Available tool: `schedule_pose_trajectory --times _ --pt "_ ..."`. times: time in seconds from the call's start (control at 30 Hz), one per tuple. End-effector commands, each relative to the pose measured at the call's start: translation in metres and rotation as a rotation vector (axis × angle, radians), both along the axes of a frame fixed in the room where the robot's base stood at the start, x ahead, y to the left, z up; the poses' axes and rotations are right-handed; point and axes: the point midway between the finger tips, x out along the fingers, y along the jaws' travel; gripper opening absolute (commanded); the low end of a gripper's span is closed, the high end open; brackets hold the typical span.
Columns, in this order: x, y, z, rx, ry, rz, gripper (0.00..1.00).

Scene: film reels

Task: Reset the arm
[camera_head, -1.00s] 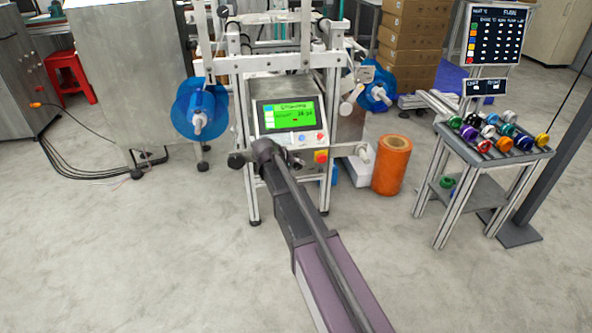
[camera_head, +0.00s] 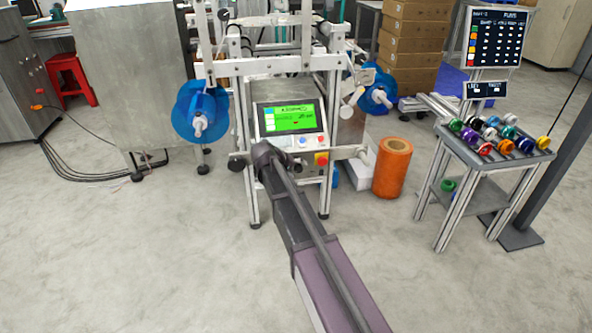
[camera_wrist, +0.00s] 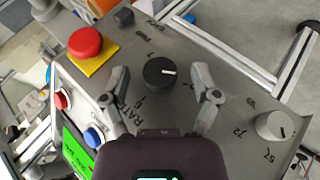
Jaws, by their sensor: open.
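In the wrist view my gripper (camera_wrist: 165,97) is open, with its two fingers apart. A black round knob (camera_wrist: 160,73) with a white mark sits on a grey panel, between and just beyond the fingertips. I cannot tell whether the fingers touch it. No object shows in the jaws. In the head view my arm (camera_head: 300,220) reaches forward to the front of the machine with the green screen (camera_head: 290,117). The gripper itself is hidden there behind the arm.
The panel also has a red button on a yellow square (camera_wrist: 88,45) and a white knob (camera_wrist: 275,126). An orange roll (camera_head: 392,168) stands on the floor. A rack of coloured reels (camera_head: 495,150) stands at the right. The floor in front is clear.

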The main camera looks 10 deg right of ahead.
Motion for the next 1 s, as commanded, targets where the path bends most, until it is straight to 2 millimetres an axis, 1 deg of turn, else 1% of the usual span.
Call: schedule_pose_trajectory --times 0.17,0.27,0.37,0.47,0.57,0.6,0.67,0.7,0.8,0.9,1.0 --pt "-0.004 -0.001 0.001 0.007 0.004 -0.003 0.79" --pt "-0.013 -0.004 0.003 0.025 0.015 -0.011 0.79" --pt "-0.031 -0.010 0.006 0.064 0.036 -0.025 0.79" --pt "-0.058 -0.015 0.011 0.122 0.070 -0.046 0.79" --pt "-0.095 -0.021 0.017 0.204 0.116 -0.073 0.79" --pt "-0.112 -0.023 0.020 0.243 0.138 -0.083 0.79" --pt "-0.137 -0.024 0.025 0.304 0.170 -0.098 0.79" --pt "-0.154 -0.024 0.029 0.346 0.192 -0.108 0.79" --pt "-0.190 -0.022 0.036 0.440 0.241 -0.124 0.79" --pt "-0.219 -0.019 0.043 0.518 0.279 -0.134 0.79" --pt "-0.242 -0.016 0.049 0.582 0.310 -0.140 0.79"
